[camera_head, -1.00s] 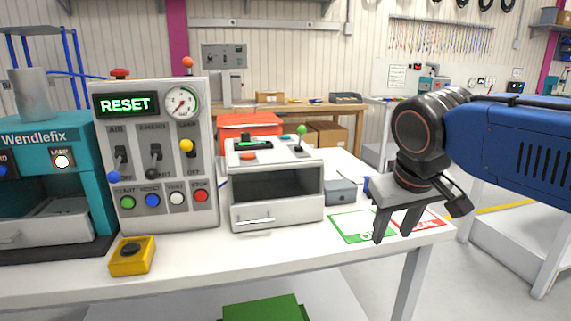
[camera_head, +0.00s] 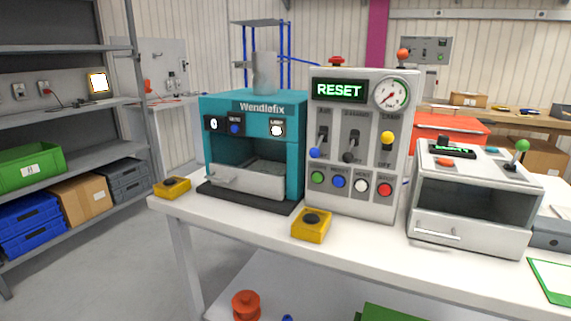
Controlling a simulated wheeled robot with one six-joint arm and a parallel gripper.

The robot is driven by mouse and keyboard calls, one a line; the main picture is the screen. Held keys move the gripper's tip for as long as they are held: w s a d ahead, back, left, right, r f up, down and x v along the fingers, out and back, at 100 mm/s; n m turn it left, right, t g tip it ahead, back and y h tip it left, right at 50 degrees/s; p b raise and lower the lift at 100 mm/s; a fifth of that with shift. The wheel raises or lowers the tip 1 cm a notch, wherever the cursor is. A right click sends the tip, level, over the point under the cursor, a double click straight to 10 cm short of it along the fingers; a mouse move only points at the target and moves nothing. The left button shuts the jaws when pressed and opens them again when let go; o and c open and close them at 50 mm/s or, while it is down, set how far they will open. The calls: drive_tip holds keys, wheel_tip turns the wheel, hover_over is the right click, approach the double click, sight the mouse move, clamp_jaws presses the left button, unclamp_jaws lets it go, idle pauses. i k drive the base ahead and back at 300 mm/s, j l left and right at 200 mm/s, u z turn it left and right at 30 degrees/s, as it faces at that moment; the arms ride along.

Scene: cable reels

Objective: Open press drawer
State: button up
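The teal Wendlefix machine (camera_head: 292,155), with a grey cylinder on top, stands on the left part of the white bench. It looks like the press. Its light grey drawer front (camera_head: 247,182) with a small handle (camera_head: 222,177) sits low in the machine's dark opening. I cannot tell whether the drawer is fully shut. A white unit (camera_head: 470,237) at the right also has a drawer front with a bar handle (camera_head: 436,232). My gripper is not in view.
A grey control panel (camera_head: 358,190) showing RESET stands right beside the teal machine. Yellow button boxes sit at the bench edge, one left (camera_head: 172,187) and one in front (camera_head: 311,225). A shelf rack (camera_head: 75,138) with bins stands at left. Floor between rack and bench is clear.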

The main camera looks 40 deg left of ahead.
sight(266, 184)
drive_tip(key=u, duration=1.75)
